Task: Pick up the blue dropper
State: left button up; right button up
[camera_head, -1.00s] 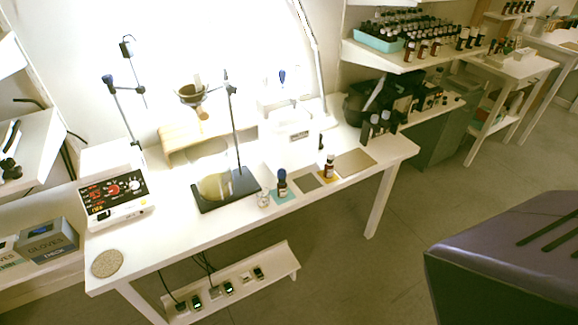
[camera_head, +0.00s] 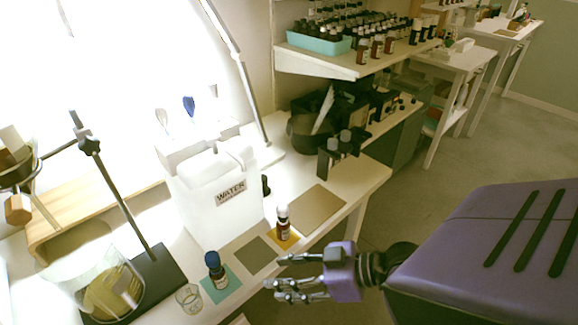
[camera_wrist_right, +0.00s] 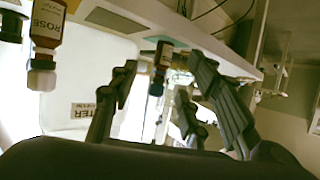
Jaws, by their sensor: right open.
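The blue dropper (camera_head: 189,107) stands with its blue bulb up in a pale holder (camera_head: 200,148) at the back of the table, behind the water container (camera_head: 205,205). Its lower part is hidden. A pale dropper (camera_head: 162,118) stands on its left. My right gripper (camera_head: 276,272) is open and empty over the table's front edge, well to the right of and in front of the dropper. Its fingers (camera_wrist_right: 150,100) show in the right wrist view, where I cannot make out the blue dropper. My left gripper is not in view.
A blue-capped bottle (camera_head: 216,272) stands on a teal mat, and a white-capped bottle (camera_head: 283,224) on a yellow mat. A glass jar (camera_head: 188,297), a beaker (camera_head: 108,285) and a stand (camera_head: 120,205) are at the left. A brown mat (camera_head: 317,209) at the right is bare.

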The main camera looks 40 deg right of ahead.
jog(key=n+y+b, duration=0.2)
jog(key=b, duration=0.1)
send_near(219, 259)
jog(key=w+a+f, duration=0.1)
jog(key=shift+w+a+g+p, duration=0.5)
jog(key=shift+w+a+p, duration=0.35)
jog(key=shift+w+p, duration=0.15)
jog(key=shift+w+a+f, duration=0.15)
jog(key=shift+a+f, duration=0.1)
jog(key=shift+a, duration=0.05)
jog(key=p+x, duration=0.2)
jog(key=x, duration=0.3)
jog(key=shift+w+d, duration=0.2)
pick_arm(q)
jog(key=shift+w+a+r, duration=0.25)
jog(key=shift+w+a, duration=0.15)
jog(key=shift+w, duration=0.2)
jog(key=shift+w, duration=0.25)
pick_arm(e)
jog(key=c, duration=0.7)
